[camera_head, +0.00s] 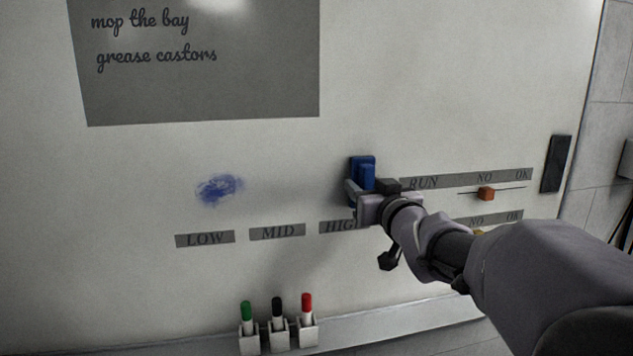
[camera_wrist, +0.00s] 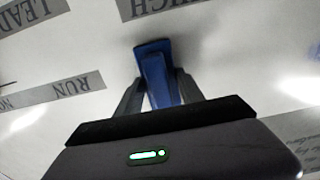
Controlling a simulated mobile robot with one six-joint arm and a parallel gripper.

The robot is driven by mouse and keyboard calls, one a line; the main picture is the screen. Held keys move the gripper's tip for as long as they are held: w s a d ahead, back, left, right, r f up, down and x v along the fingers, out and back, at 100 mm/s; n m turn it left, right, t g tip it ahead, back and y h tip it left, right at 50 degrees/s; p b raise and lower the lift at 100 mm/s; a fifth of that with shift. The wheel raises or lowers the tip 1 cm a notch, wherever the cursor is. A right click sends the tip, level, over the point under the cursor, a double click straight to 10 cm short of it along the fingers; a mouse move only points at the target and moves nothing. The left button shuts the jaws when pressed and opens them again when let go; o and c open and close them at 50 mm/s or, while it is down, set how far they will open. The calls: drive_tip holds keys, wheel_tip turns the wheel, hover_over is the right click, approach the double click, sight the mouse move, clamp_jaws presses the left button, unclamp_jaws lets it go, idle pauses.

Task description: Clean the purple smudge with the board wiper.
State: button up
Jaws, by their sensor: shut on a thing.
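The purple smudge (camera_head: 219,188) is a blue-violet scribbled patch on the white board, left of centre in the head view. The board wiper (camera_head: 363,172) is a blue block with a raised grip. It also shows in the wrist view (camera_wrist: 155,62), between the two fingers. My gripper (camera_head: 360,192) is shut on the wiper, to the right of the smudge and at about its height. In the wrist view my gripper (camera_wrist: 160,95) has a finger on each side of the blue grip. I cannot tell whether the wiper touches the board.
A grey panel (camera_head: 200,90) with handwriting is above the smudge. Labels LOW (camera_head: 205,239), MID (camera_head: 277,232) and HIGH are below. Green, black and red markers (camera_head: 277,308) stand in holders at the bottom ledge. An orange slider (camera_head: 486,193) and a black block (camera_head: 556,164) are at right. Board between wiper and smudge is clear.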

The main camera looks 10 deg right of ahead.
sight(311, 184)
drive_tip(key=a+b, duration=0.5)
drive_tip(key=a, duration=0.1)
drive_tip(key=shift+a+f+b, duration=0.15)
drive_tip(key=shift+f+b, duration=0.1)
drive_tip(key=shift+b, duration=0.15)
drive_tip(key=shift+a+r+b, duration=0.1)
drive_tip(key=shift+a+b, duration=0.2)
drive_tip(key=shift+a, duration=0.05)
drive_tip(key=a+b, duration=0.2)
drive_tip(key=b, duration=0.2)
drive_tip(key=shift+a, duration=0.1)
drive_tip(key=shift+w+a+b, duration=0.1)
drive_tip(key=shift+a+b, duration=0.2)
drive_tip(key=shift+b, duration=0.75)
drive_tip(key=shift+a+r+b, duration=0.15)
drive_tip(key=shift+a+b, duration=0.25)
drive_tip(key=shift+b, duration=0.2)
